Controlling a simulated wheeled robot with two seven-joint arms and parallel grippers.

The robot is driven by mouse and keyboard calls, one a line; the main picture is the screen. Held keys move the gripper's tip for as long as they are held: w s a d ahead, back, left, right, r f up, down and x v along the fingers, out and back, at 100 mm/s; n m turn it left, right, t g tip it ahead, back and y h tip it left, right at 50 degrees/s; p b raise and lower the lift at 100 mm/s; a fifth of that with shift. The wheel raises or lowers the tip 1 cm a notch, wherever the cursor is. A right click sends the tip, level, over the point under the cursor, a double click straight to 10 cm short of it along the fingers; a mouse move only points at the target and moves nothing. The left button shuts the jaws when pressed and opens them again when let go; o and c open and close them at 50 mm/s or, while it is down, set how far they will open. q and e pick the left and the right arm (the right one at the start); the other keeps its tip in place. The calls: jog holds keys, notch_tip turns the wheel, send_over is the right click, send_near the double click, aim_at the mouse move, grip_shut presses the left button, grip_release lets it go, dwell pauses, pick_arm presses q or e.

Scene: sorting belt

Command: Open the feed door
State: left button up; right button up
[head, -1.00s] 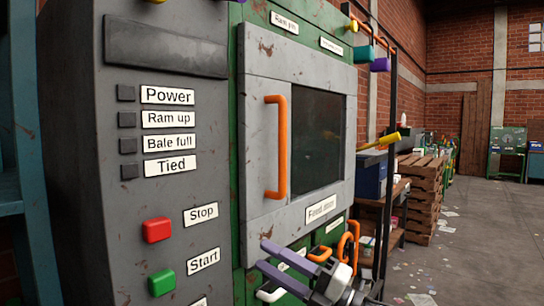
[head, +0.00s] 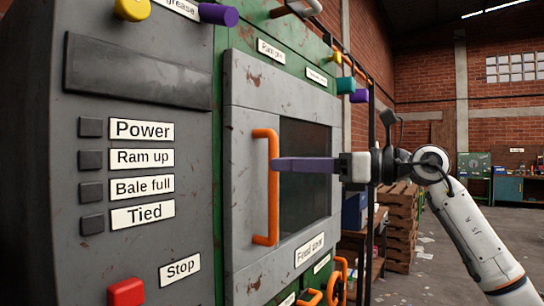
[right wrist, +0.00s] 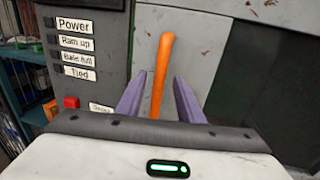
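The feed door (head: 250,110) is a grey metal panel with a dark window and a "Feed door" label, and it looks shut. Its upright orange handle (head: 265,205) is on its left side. My right gripper (head: 276,164) is level with the handle's middle, its purple fingertips overlapping it in the head view. In the right wrist view the orange handle (right wrist: 160,75) shows between the two parted fingers of my right gripper (right wrist: 160,82). The gripper is open; contact with the handle cannot be told. My left gripper is not in view.
Left of the door, a grey control panel (head: 140,250) carries labelled indicators and a red stop button (head: 126,292). Coloured knobs, such as a teal one (head: 345,86), stick out above. Wooden pallets (head: 398,225) stand behind at right. Open floor lies at far right.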

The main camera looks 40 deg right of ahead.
jog(key=x, duration=0.4)
jog(key=shift+p, duration=0.4)
grip_shut()
